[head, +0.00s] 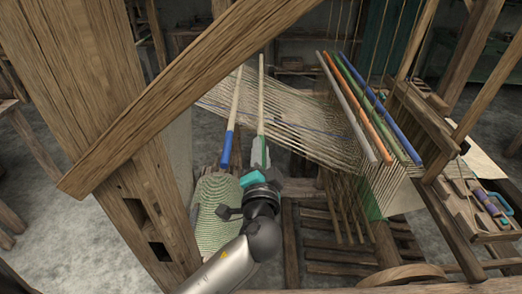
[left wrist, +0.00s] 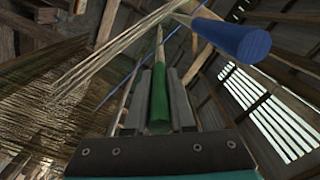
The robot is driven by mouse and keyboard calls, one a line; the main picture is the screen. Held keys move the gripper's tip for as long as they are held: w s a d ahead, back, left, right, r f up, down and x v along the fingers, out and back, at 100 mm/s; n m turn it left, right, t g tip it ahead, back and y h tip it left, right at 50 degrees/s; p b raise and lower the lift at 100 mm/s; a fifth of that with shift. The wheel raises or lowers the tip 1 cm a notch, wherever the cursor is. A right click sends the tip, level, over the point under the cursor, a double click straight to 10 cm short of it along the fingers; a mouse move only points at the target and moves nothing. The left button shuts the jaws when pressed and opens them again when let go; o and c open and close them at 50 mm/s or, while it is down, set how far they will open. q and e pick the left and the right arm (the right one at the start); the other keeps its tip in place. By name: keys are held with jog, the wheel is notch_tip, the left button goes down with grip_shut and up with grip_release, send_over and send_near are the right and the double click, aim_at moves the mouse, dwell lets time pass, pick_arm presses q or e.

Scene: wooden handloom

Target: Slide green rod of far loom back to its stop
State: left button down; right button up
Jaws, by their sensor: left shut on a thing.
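The green rod (head: 262,100) has a pale shaft and a green end, and lies over the pale warp threads (head: 285,117) of the loom. My left gripper (head: 261,152) is shut on its green end. In the left wrist view the green end (left wrist: 159,98) sits between the two grey fingers of the left gripper (left wrist: 158,90), with the pale shaft running away from them. A similar rod with a blue end (head: 226,148) lies just left of it, apart from the gripper; its blue end is large in the left wrist view (left wrist: 242,40). The rod's stop cannot be made out. My right gripper is not in view.
A thick wooden post (head: 85,105) and a slanting beam (head: 185,95) stand close at left. Grey, orange, green and blue bars (head: 384,104) hang at right over threads. A roll of woven cloth (head: 213,215) lies below my gripper. A bench (head: 475,222) is at right.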

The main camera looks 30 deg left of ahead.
pick_arm(q)
jog(key=a, duration=0.1)
jog(key=s+a+r, duration=0.1)
jog(key=a+p, duration=0.1)
jog(key=shift+s+a+r, duration=0.2)
jog(key=shift+s+a, duration=0.1)
jog(key=shift+s, duration=0.05)
jog(key=c, duration=1.2)
grip_release()
jog(key=shift+a, duration=0.1)
jog(key=o, duration=0.4)
jog(key=shift+s+a, duration=0.1)
jog(key=shift+o, duration=0.2)
jog(key=shift+f, duration=0.1)
